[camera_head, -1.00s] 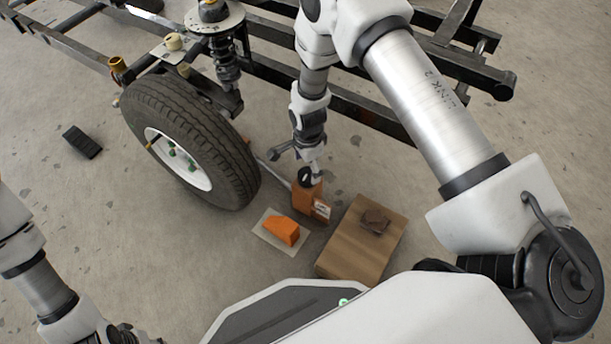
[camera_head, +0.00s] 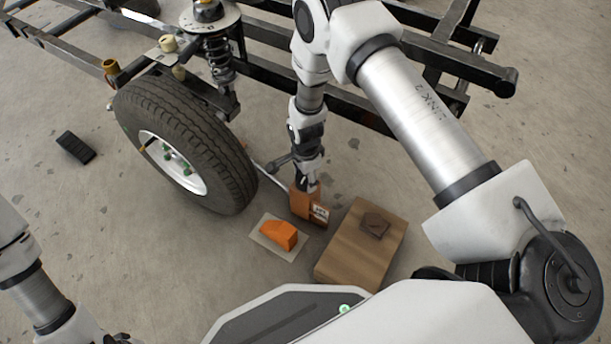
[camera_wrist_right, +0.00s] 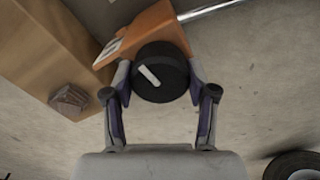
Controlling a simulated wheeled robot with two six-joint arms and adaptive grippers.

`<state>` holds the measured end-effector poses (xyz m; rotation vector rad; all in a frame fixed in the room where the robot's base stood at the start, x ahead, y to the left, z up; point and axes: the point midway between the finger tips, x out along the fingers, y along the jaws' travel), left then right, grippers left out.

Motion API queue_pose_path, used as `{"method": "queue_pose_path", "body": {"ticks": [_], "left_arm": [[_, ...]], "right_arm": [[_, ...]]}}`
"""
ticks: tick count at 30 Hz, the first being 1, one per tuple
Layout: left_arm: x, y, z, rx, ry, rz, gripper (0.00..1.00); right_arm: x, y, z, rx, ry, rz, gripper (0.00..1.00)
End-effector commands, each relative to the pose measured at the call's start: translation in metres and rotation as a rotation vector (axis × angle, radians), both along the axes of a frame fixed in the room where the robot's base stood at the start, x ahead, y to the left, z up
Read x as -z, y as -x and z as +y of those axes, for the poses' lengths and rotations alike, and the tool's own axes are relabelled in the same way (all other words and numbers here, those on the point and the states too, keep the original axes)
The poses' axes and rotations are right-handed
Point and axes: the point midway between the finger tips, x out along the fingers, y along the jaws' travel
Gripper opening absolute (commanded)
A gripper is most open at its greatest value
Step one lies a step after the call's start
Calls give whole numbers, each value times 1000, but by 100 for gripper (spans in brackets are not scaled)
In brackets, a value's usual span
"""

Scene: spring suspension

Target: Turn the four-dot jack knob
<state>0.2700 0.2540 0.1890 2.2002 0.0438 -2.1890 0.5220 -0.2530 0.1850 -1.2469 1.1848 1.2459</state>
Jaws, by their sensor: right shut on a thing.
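The orange jack (camera_head: 307,204) stands on the floor beside the wheel, with a white label on one face and a metal rod leading toward the wheel. My right gripper (camera_head: 307,184) is above it. In the right wrist view, the jack's orange body (camera_wrist_right: 150,32) carries a round black knob (camera_wrist_right: 160,78) with a white bar mark. The fingers of my right gripper (camera_wrist_right: 160,85) are shut on the knob from both sides. I cannot make out four dots on the knob. Part of my left arm shows at lower left; its gripper is not in view.
The wheel (camera_head: 222,165) is on the dark chassis frame (camera_head: 440,68), left of the jack. An orange wedge (camera_head: 279,235) lies on a pale mat (camera_head: 270,249). A wooden box (camera_head: 345,262) with a small brown block (camera_head: 375,225) stands right of the jack. A black block (camera_head: 76,147) lies at left.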

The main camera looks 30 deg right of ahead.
Motion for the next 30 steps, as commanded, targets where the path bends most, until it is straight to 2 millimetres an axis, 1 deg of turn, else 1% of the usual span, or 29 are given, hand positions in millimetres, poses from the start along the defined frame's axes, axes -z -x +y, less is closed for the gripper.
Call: {"method": "queue_pose_path", "body": {"ticks": [5,11,21,30], "left_arm": [[-9,0,0,1,0,1,40],[-24,1,0,4,0,3,40],[-51,2,-1,7,1,5,40],[-68,2,-1,7,1,5,40]], "right_arm": [[-2,1,0,-56,0,1,22],[-3,1,0,-181,0,2,22],[-3,0,0,-491,0,1,22],[-2,0,0,-776,0,1,22]]}}
